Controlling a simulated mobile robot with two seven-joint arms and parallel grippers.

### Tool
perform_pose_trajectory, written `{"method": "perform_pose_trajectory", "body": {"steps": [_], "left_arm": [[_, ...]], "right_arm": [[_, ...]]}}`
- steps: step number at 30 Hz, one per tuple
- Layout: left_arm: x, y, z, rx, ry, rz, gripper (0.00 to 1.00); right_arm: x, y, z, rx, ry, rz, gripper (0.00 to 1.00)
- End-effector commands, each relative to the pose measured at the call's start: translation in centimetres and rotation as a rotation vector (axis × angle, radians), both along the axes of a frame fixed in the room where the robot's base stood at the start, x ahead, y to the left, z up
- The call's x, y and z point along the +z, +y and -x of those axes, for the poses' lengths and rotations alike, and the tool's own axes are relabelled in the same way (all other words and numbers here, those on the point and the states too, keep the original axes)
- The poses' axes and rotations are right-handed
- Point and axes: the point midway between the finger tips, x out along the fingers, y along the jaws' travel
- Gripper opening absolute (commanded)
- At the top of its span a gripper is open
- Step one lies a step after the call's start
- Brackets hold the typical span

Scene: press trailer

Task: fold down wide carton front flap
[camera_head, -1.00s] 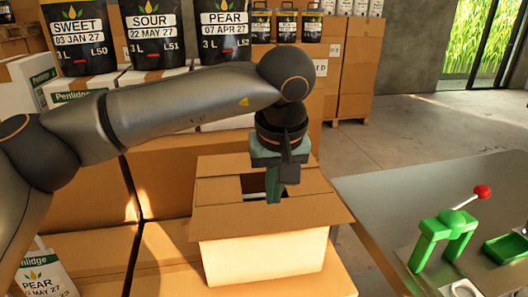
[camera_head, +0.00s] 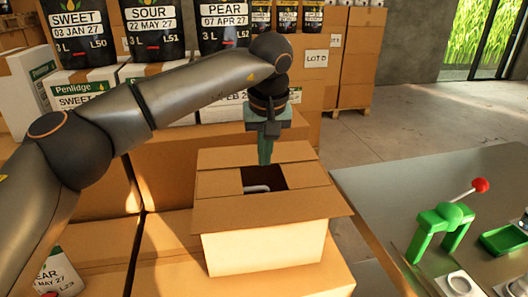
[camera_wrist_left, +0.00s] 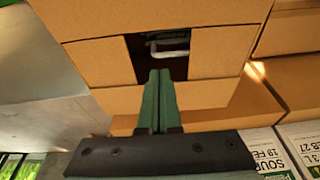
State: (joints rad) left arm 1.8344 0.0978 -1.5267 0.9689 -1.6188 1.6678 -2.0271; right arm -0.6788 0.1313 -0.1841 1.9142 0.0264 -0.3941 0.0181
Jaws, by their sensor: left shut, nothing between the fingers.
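The open carton (camera_head: 262,256) stands on a larger box, with its top facing up. Its wide front flap (camera_head: 275,212) sticks outward over the front wall; in the left wrist view it spans the top (camera_wrist_left: 150,20). The narrow left side flap (camera_head: 218,183) and right side flap (camera_head: 306,175) lie folded inward. The wide back flap (camera_head: 235,158) lies at the far side. A dark gap between the flaps shows a pale handle-like item (camera_head: 257,188). My left gripper (camera_head: 265,162) is shut and empty, pointing down over the back part of the carton. My right gripper is out of view.
Stacked cartons with black pouches (camera_head: 155,30) stand behind my left arm. A grey table (camera_head: 370,190) with a green press (camera_head: 440,230) and a green tray (camera_head: 503,240) is at the right. Floor is free behind the table.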

Motion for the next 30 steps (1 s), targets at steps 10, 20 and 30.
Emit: {"method": "perform_pose_trajectory", "body": {"steps": [10, 20, 30], "left_arm": [[0.0, 0.2, -0.6, -0.001, -0.001, -0.001, 0.0], [-0.9, 0.3, -1.2, 0.0, 0.002, -0.001, 0.0], [-3.0, 0.7, -2.6, 0.0, 0.001, -0.001, 0.0]], "right_arm": [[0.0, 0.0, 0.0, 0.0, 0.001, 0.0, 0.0], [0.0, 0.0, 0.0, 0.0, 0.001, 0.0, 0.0], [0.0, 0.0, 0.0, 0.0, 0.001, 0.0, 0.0]]}}
